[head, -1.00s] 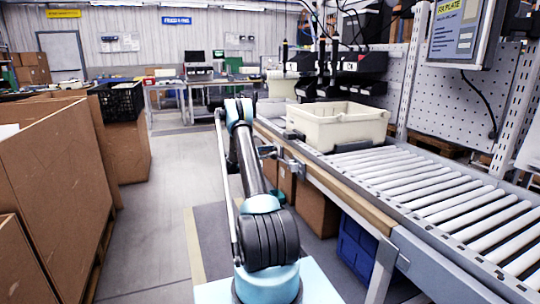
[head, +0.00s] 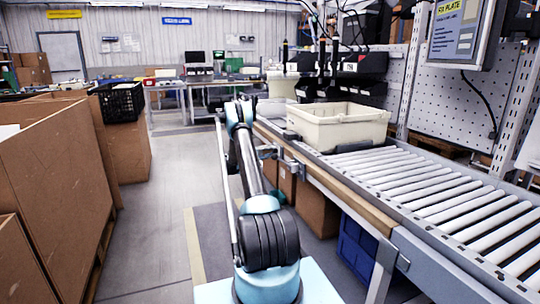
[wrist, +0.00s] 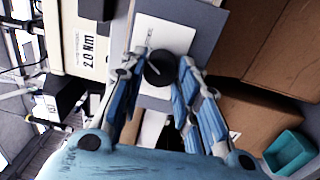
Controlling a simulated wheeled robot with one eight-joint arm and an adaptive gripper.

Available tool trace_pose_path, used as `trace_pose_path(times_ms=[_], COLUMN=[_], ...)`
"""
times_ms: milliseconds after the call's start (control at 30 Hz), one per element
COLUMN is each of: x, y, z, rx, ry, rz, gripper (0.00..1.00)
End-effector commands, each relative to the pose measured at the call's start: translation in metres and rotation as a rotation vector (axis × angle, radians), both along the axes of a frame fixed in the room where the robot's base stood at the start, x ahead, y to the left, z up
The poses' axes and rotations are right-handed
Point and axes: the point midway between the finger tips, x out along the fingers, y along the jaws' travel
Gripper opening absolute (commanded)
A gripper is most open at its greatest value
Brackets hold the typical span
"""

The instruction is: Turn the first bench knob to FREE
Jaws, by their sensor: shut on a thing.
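In the wrist view, a round black knob (wrist: 158,72) sits on a white plate (wrist: 165,34) with small print that I cannot read. A pale line shows on the knob's face, but its setting is unclear. My gripper (wrist: 162,60) has its two blue fingers on either side of the knob, shut on it. In the head view my arm reaches up along the left edge of the bench; the knob and the fingertips cannot be made out there.
A cream bin (head: 338,126) stands on the roller conveyor (head: 440,190) to the right. Tall brown cartons (head: 55,180) line the left side. Bare floor lies between them and my arm. In the wrist view, a cardboard box (wrist: 255,120) and a teal bin (wrist: 289,152) lie to the right.

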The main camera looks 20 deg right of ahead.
Motion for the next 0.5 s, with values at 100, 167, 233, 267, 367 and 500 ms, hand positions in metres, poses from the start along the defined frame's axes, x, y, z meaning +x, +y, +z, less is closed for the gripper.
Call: trace_pose_path(times_ms=[100, 167, 233, 267, 367, 500], x=[-0.0013, -0.0012, -0.0012, -0.0012, -0.0011, -0.0009], y=[-0.0002, -0.0002, -0.0002, -0.0001, -0.0002, -0.0001], z=[-0.0022, -0.0022, -0.0022, -0.0022, -0.0022, -0.0023], rx=[0.006, 0.008, 0.010, 0.010, 0.011, 0.012], ry=[-0.078, -0.113, -0.147, -0.159, -0.194, -0.225], rz=[-0.003, -0.004, -0.004, -0.003, -0.003, -0.003], gripper=[0.06, 0.06, 0.06, 0.06, 0.06, 0.06])
